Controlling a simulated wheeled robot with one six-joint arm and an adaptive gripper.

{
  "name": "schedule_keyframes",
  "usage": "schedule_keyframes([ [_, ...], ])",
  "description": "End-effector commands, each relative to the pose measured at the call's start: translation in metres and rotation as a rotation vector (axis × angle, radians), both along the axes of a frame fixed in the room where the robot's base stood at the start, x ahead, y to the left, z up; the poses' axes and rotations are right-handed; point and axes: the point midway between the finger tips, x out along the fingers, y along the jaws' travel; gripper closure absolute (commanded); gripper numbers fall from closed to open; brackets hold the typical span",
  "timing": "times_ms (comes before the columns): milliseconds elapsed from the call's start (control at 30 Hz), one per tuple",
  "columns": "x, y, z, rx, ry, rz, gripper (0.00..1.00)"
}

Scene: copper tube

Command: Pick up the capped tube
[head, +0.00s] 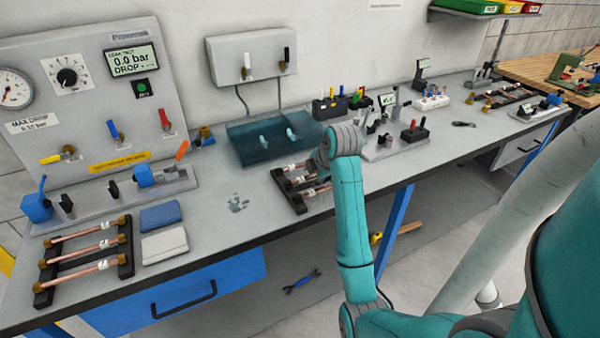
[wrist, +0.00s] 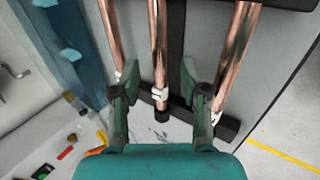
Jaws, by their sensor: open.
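Three copper tubes lie side by side on a black rack (head: 299,205) near the bench's front edge. In the wrist view they are a left tube (wrist: 112,32), a middle tube (wrist: 160,45) and a right tube (wrist: 236,50). The middle tube has a white tag and a dark end. I cannot tell for certain which tube is capped. My gripper (wrist: 159,75) is open, with one finger on each side of the middle tube and gaps on both sides. In the head view my arm hides the gripper and part of the tubes.
A second black rack (head: 126,245) with three brass-ended copper tubes stands at the left, beside blue and grey pads (head: 164,246). A blue translucent tank (head: 262,143) is behind the near rack. Fixtures (head: 400,140) stand to the right.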

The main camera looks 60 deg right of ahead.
Motion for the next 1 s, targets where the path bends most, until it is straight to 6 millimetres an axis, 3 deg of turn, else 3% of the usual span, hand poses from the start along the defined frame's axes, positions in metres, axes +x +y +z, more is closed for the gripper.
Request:
schedule_keyframes([
  [333, -0.0034, -0.0007, -0.0031, -0.001, -0.001, 0.000, 0.57],
  [500, -0.0033, -0.0007, -0.0031, -0.001, -0.001, 0.000, 0.99],
  [1000, 0.0014, -0.0003, 0.0023, -0.002, -0.001, 0.002, 1.00],
])
